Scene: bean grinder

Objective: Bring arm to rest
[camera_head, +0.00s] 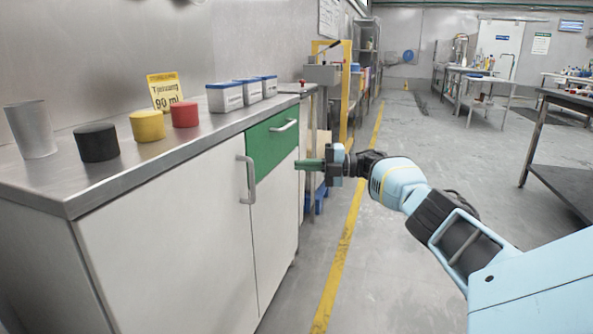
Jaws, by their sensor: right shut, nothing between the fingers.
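My right gripper (309,165) is at the end of my light blue right arm, which reaches in from the lower right. Its green fingers are shut and hold nothing. They point left toward the cabinet's right edge, just below the level of the green drawer (271,142). I cannot tell how wide the gap to the cabinet is. The drawer appears closed, with a metal handle on its front. My left gripper does not show.
The steel counter (70,185) carries a metal cup (31,130), black (97,143), yellow (147,126) and red (184,114) cylinders, a yellow sign (165,90) and white-blue boxes (225,97). A dark table (560,180) stands at right.

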